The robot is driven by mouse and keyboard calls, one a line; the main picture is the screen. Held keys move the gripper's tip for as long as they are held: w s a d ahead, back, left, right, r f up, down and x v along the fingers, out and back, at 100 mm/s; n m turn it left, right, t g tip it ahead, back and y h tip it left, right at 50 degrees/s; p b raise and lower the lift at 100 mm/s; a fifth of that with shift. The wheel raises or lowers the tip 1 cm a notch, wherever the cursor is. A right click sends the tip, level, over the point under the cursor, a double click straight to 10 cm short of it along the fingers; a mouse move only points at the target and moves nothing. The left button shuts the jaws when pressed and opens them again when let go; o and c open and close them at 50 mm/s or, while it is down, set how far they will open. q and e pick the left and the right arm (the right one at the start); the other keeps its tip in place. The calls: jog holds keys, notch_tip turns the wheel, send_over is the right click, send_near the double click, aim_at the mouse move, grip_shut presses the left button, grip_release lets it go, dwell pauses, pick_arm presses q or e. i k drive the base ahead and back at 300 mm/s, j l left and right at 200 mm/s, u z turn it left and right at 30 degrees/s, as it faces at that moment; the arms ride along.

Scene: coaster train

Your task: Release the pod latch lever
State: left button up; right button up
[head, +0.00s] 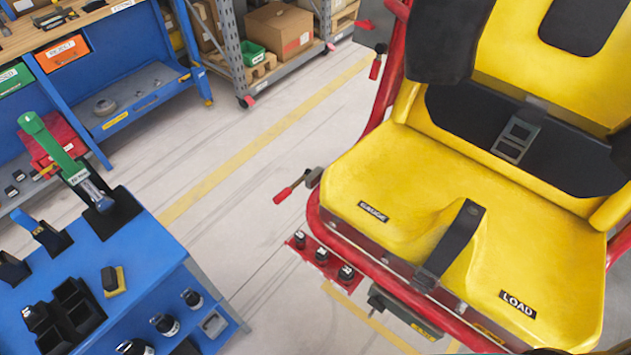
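The yellow coaster pod seat (370,170) fills the right side of the head view, in a red tubular frame (318,215). A lever with a red grip (283,194) sticks out to the left from a dark pivot at the seat's left side. A second red-gripped lever (375,67) hangs beside the upper frame post. No label shows which one is the pod latch lever. A black strap (452,245) crosses the seat front, and a black belt with a buckle (516,137) lies at the seat back. Neither of my grippers can be made out in this view.
A blue tool cart (150,250) with a green-handled tool, black bins and bottles stands at lower left. A blue workbench (140,75) and a shelf rack with boxes (280,32) stand behind. Clear floor (240,205) lies between cart and pod.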

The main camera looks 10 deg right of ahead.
aim_at(277, 199)
jog(key=k+j+u, duration=0.4)
jog(key=j, duration=0.25)
jog(key=k+j+u, duration=0.15)
jog(key=j, duration=0.2)
jog(key=j+u, duration=0.2)
jog(key=j, duration=0.15)
jog(key=k+j, duration=0.05)
